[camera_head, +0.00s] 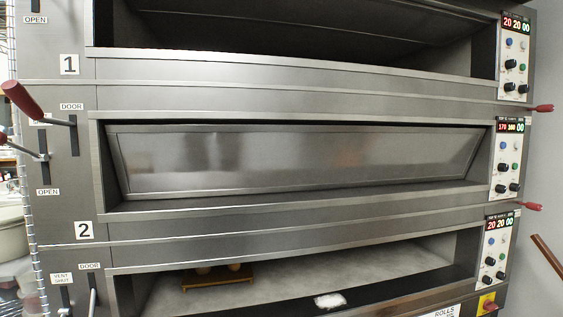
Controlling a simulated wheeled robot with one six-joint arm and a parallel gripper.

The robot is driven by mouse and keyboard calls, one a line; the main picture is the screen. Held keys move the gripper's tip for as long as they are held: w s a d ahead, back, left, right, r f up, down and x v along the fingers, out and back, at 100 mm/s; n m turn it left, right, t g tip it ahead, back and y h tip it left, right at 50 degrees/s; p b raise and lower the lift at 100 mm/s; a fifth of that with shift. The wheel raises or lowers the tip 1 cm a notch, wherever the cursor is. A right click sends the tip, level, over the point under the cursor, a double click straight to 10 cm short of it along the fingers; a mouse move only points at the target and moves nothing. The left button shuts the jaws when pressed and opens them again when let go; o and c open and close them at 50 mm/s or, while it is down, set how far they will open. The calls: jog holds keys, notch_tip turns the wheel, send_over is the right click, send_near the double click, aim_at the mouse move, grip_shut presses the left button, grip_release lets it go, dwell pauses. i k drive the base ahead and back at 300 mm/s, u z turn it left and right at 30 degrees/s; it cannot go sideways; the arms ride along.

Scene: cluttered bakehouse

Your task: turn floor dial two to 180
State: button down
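The deck oven fills the view. Its middle deck, marked by a number 2 label (84,230) at lower left, has a control panel (508,160) at its right end. The panel's display (511,127) seems to read 170 in red, 180 in yellow-green and 00 in pale blue, though the digits are small. Which is the floor dial, I cannot read. My gripper is not in view.
The upper panel (515,60) and lower panel (497,250) look alike, both showing 20, 20, 00. Red-handled levers (22,100) stick out at left. Red knobs (531,206) protrude beside the panels. A brown bar (547,258) stands at right. The middle door (300,160) looks closed.

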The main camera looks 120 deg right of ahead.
aim_at(514, 186)
jog(key=u, duration=5.85)
jog(key=i, duration=2.15)
jog(key=u, duration=0.65)
